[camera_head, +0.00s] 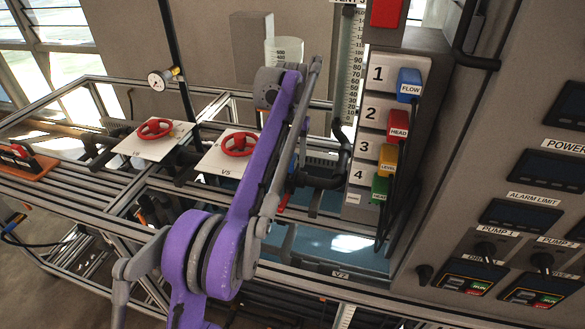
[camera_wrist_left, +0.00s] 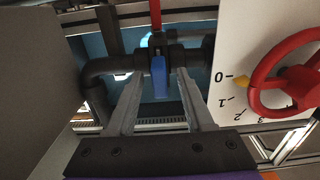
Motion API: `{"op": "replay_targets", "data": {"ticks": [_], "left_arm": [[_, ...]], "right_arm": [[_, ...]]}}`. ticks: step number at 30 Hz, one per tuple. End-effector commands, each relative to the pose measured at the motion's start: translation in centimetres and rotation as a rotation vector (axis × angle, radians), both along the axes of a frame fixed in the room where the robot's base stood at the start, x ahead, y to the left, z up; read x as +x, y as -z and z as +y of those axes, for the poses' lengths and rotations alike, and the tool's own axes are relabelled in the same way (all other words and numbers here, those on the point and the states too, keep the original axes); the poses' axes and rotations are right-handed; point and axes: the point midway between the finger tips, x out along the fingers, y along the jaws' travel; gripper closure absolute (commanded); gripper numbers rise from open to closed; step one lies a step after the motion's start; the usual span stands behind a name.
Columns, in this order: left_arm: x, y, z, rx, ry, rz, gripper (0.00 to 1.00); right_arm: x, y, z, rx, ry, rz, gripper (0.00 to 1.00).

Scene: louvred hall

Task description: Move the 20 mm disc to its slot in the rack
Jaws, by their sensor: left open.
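I cannot make out the 20 mm disc in either view. An orange-brown holder (camera_head: 30,165) with red and dark pieces sits at the far left edge of the head view. It is too small and cut off to tell whether it is the rack. My left gripper (camera_wrist_left: 160,88) is open, its two grey fingers pointing at dark pipework. A blue upright piece (camera_wrist_left: 160,77) on the pipe shows between the fingers, which do not visibly grip it. In the head view my purple left arm hides most of this gripper. My right gripper is not in view.
A red handwheel (camera_wrist_left: 285,80) on a white plate is close to the right of my left gripper. Two red-wheel valves (camera_head: 155,128) (camera_head: 240,144) stand on the metal frame. A numbered panel (camera_head: 375,75) with coloured plugs and a grey control cabinet (camera_head: 500,120) stand to the right.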

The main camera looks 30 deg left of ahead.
Motion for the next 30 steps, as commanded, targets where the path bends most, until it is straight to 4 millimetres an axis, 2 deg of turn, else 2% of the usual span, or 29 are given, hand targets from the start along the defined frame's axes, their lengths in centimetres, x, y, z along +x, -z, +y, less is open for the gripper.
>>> {"op": "replay_targets", "data": {"ticks": [1, 6, 26, 30], "left_arm": [[-0.03, 0.79, -0.02, 0.000, 0.000, 0.001, 0.47], [0.01, 1.71, -0.02, 0.000, 0.000, 0.000, 0.47], [0.02, 1.71, -0.01, 0.000, 0.000, 0.000, 0.47], [0.02, 1.72, -0.01, 0.000, 0.000, 0.000, 0.69]], "right_arm": [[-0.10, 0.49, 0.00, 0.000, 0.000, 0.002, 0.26], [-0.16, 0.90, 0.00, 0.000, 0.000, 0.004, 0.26], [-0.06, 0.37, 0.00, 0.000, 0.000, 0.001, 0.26], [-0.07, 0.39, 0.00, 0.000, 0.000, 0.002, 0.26]]}}
